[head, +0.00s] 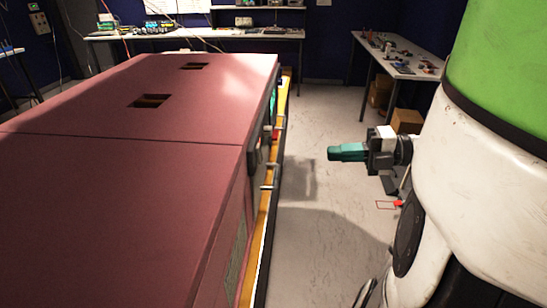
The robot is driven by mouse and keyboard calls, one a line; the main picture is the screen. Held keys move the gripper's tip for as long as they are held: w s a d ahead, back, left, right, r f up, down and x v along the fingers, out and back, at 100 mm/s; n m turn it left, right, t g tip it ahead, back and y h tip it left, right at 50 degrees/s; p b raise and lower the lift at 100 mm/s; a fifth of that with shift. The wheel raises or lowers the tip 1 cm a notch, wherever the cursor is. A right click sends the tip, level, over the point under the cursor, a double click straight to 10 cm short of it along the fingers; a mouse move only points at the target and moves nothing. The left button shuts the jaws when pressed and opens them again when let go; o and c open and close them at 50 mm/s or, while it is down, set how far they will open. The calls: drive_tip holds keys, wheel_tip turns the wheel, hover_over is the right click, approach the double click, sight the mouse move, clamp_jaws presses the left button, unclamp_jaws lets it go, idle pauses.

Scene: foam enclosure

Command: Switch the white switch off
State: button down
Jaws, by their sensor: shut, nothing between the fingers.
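The maroon foam enclosure (130,190) fills the left half of the head view. Its right side is seen at a steep angle, with several small fittings along it, including a dark fitting (254,158) and a light knob-like part (268,187). I cannot tell which fitting is the white switch, or whether it shows at all. My gripper (332,153), with teal fingers, is shut and empty. It points left toward the enclosure's side, over the floor, with a clear gap between them.
A yellow ledge (265,215) runs along the enclosure's lower side. Pale floor (320,235) lies open between the enclosure and me. A cluttered table (400,55) with cardboard boxes (405,121) stands at back right. A long bench (290,36) lines the back wall.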

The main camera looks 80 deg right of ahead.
drive_tip(key=p, duration=0.5)
approach(262, 158)
drive_tip(key=w, duration=0.4)
drive_tip(key=w+f, duration=0.1)
drive_tip(key=w, duration=0.2)
drive_tip(key=shift+f, duration=0.1)
